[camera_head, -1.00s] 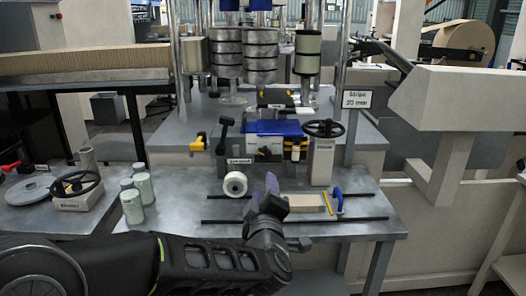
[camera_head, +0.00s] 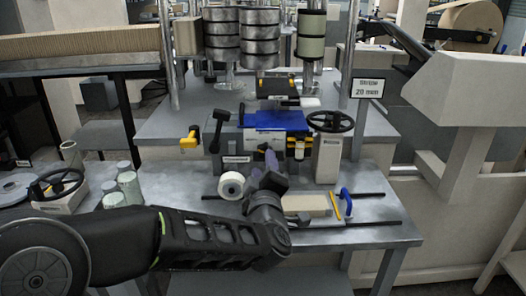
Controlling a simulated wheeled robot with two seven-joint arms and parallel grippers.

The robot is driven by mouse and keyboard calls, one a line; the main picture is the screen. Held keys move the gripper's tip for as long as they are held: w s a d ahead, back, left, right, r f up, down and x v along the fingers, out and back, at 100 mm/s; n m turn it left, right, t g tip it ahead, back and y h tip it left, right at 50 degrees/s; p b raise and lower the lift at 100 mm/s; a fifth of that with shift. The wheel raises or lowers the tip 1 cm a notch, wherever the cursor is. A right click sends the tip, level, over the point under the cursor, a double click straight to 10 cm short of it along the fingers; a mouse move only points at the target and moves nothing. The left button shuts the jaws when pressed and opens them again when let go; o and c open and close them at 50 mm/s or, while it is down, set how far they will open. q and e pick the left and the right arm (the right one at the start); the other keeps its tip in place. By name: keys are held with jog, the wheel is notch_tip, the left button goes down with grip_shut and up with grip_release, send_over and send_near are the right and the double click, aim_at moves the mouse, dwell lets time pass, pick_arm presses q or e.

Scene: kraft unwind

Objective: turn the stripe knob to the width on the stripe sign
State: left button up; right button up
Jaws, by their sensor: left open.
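The stripe sign (camera_head: 369,87) is a white plate on a post at the right of the machine and reads 20 mm. A black handwheel (camera_head: 330,121) sits on a grey pedestal (camera_head: 327,158) left of the sign. I cannot tell which control is the stripe knob, as the small labels are too blurred to read. My left gripper (camera_head: 268,178) is open over the front bench, below the blue block and left of the pedestal. It points toward the machine, its dark fingers partly hide the area behind them, and it appears to hold nothing. My right gripper is out of view.
A white roll (camera_head: 231,185) stands just left of my gripper. A beige block (camera_head: 306,204) and a blue-handled tool (camera_head: 346,201) lie to its right. Grey-green cylinders (camera_head: 130,187) and another handwheel (camera_head: 56,184) are at left.

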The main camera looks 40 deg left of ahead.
aim_at(263, 152)
pick_arm(q)
jog(key=x, duration=0.7)
jog(key=shift+w+a, duration=0.2)
jog(key=shift+c, duration=0.3)
grip_shut()
